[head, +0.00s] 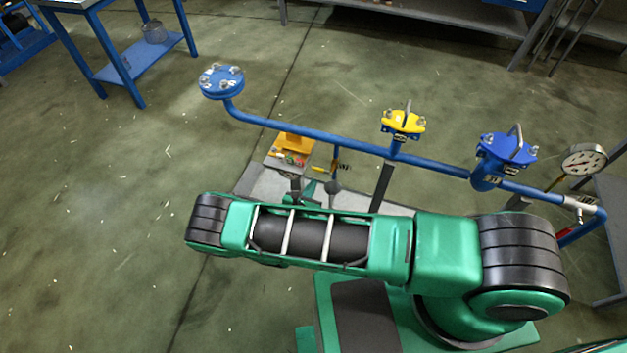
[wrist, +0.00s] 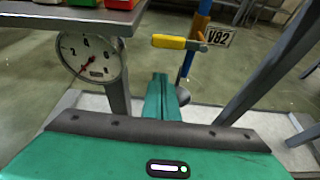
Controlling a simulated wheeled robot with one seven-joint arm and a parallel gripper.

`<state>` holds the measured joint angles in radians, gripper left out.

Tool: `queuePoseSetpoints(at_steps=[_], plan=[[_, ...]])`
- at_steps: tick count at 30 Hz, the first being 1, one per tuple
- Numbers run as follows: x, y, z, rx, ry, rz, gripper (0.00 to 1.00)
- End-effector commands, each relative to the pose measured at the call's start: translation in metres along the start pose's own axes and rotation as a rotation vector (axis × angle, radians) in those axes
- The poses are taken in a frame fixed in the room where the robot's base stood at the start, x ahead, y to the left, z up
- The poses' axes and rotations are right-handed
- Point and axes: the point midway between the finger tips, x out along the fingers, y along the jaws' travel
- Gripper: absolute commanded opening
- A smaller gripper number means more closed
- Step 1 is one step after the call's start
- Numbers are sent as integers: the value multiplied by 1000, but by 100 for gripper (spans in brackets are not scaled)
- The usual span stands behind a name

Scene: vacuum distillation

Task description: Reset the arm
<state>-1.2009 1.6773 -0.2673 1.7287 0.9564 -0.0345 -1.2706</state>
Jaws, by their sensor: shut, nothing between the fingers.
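In the wrist view my green gripper (wrist: 160,80) points forward from the wide green hand at the bottom. Its fingers are together, with nothing between them. In the head view my green arm stretches across the lower middle, with a large black joint at the right and a smaller one at the left. The gripper is mostly hidden behind the arm there. In the wrist view a yellow-handled valve (wrist: 180,42) with a tag reading V82 (wrist: 219,36) is beyond the fingertips, apart from them.
A blue pipe (head: 300,131) runs behind my arm, bearing a blue flange (head: 221,80), a yellow cap (head: 402,122), a blue cap (head: 505,150) and a gauge (head: 584,160). An orange bin (head: 295,142) stands behind the arm. The floor at left is open. A blue table (head: 150,65) stands farther back.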

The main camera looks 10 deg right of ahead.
Motion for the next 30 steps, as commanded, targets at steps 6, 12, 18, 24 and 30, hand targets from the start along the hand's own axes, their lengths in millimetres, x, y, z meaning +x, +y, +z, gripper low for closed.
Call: queuePoseSetpoints(at_steps=[6,12,18,24,30], plan=[[-40,-2,-1,-1,4,-2,0],[-68,-3,-1,1,3,-5,0],[-80,-4,-2,1,4,-6,0],[-81,-4,-2,2,4,-7,0],[-79,-4,13,83,35,-59,0]])
